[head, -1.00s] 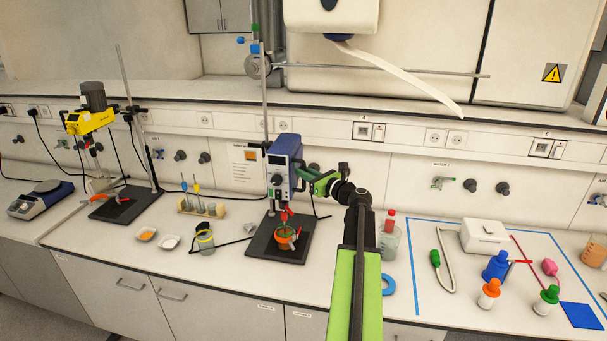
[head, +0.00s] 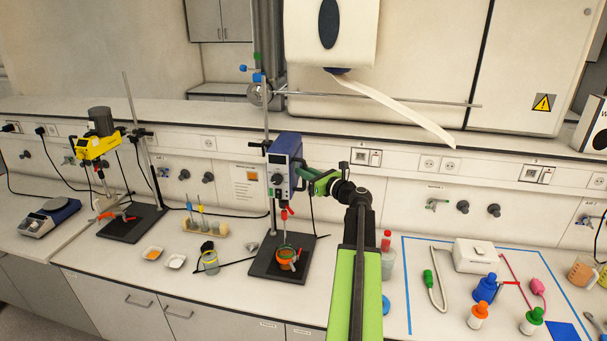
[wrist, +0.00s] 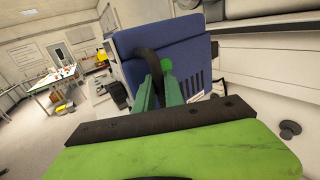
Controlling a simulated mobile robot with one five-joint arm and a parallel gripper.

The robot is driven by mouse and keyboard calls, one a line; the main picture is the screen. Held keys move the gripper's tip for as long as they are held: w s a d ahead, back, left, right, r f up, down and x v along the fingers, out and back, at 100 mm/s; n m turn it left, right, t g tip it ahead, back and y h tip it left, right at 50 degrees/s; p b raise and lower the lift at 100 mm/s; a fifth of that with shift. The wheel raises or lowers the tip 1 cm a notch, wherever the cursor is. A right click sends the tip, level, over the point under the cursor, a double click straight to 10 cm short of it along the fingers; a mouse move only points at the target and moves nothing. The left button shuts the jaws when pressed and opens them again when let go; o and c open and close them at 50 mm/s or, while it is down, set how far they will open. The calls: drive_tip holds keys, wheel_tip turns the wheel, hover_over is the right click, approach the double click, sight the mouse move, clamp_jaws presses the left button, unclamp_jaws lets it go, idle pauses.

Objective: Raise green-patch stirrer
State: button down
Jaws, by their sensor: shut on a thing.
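In the wrist view the blue housing (wrist: 185,48) fills the middle, and the green fingers (wrist: 159,82) close on a dark curved part (wrist: 150,62).
A yellow stirrer (head: 97,145) on its own stand is at the left. Bottles (head: 484,290) stand in a blue-taped area at right. A paper dispenser (head: 330,30) hangs above.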

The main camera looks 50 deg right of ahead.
wheel_tip(320, 180, up, 5)
drive_tip(key=p, duration=0.3)
drive_tip(key=shift+d+p, duration=0.1)
drive_tip(key=shift+p, duration=0.25)
drive_tip(key=c, duration=1.7)
unclamp_jaws()
drive_tip(key=shift+s, duration=0.15)
drive_tip(key=s, duration=1.7)
drive_tip(key=shift+s+a, duration=0.15)
drive_tip(key=shift+a, duration=0.2)
